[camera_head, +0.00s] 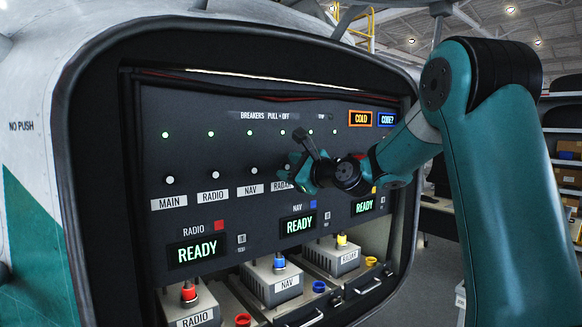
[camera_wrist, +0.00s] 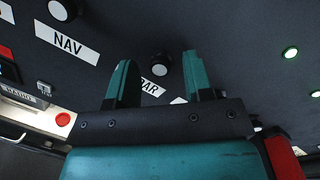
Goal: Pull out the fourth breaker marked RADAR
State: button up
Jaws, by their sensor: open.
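The breaker panel (camera_head: 230,150) carries a row of round knobs with white labels below; MAIN, RADIO and NAV read clearly. The RADAR breaker knob (camera_wrist: 161,63) is black with a pale face, and shows fourth in the row in the head view. Its label (camera_wrist: 153,88) is partly covered by my gripper. My gripper (camera_wrist: 157,61) is open, and the knob shows between its two teal fingertips in the wrist view. I cannot tell how far the fingertips are from the panel. In the head view my gripper (camera_head: 289,178) is close to the panel beside the RADAR label (camera_head: 281,186).
The NAV knob (camera_wrist: 60,9) is left of my gripper in the wrist view. Lit green lamps (camera_head: 211,134) run above the breakers. Below are READY displays (camera_head: 197,251) and grey RADIO (camera_head: 193,315) and NAV boxes (camera_head: 287,287). The dark panel frame (camera_head: 88,130) surrounds the opening.

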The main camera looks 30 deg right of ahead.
jog(key=shift+c, duration=0.5)
grip_shut()
jog(key=shift+s, duration=0.9)
jog(key=shift+o, duration=0.5)
grip_release()
jog(key=shift+s, duration=0.1)
jog(key=s+d+b, duration=0.3)
jog(key=s+b, duration=0.3)
jog(key=s, duration=1.1)
jog(key=shift+b, duration=0.35)
